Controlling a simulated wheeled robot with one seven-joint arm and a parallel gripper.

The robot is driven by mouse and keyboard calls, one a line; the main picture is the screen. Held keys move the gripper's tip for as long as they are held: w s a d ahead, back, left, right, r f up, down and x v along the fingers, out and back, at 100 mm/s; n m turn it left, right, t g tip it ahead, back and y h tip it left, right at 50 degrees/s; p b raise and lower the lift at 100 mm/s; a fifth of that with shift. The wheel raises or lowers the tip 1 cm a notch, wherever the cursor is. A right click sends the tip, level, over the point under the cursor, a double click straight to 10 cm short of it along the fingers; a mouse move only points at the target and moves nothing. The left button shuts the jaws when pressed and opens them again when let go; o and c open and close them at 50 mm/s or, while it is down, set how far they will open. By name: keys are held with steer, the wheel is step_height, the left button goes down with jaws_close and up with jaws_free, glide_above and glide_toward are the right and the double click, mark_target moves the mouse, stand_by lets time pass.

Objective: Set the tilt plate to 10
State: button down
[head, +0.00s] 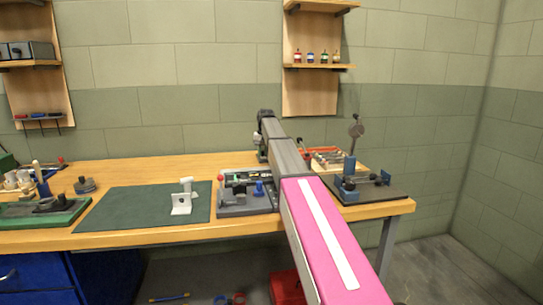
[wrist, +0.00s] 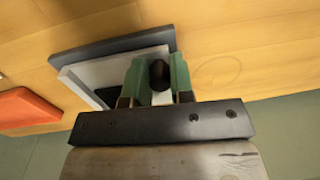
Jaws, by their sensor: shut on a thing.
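In the wrist view my gripper (wrist: 158,88) has its two green-grey fingers closed on a dark rounded knob (wrist: 160,72). Beside the fingers is a pale grey plate (wrist: 82,75) with a dark grey slab (wrist: 125,42) along its far side; it may be the tilt plate, but I cannot tell for sure. No scale or number is readable, so the plate's setting cannot be told. In the head view my arm reaches over the bench, and its own links hide the fingertips and what they hold.
An orange-red object (wrist: 28,108) lies left of the plate in the wrist view. On the bench (head: 150,172) are a green mat (head: 120,207) with a white bracket (head: 182,197), a grey fixture (head: 245,206) left of my arm and a dark-based fixture (head: 372,190) right of it.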

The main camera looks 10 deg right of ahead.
steer(key=shift+d+r, duration=0.15)
steer(key=shift+r, duration=0.05)
stand_by(0.5)
steer(key=shift+d+r+y, duration=0.15)
steer(key=shift+r+y, duration=0.2)
steer(key=shift+y, duration=0.15)
steer(key=shift+r, duration=0.1)
stand_by(0.4)
steer(key=c, duration=1.1)
jaws_free()
steer(key=shift+d+r, duration=0.2)
steer(key=shift+r, duration=0.95)
steer(key=shift+d+r, duration=0.15)
steer(key=shift+r, duration=1.05)
steer(key=shift+d+r, duration=0.2)
steer(key=shift+r, duration=0.95)
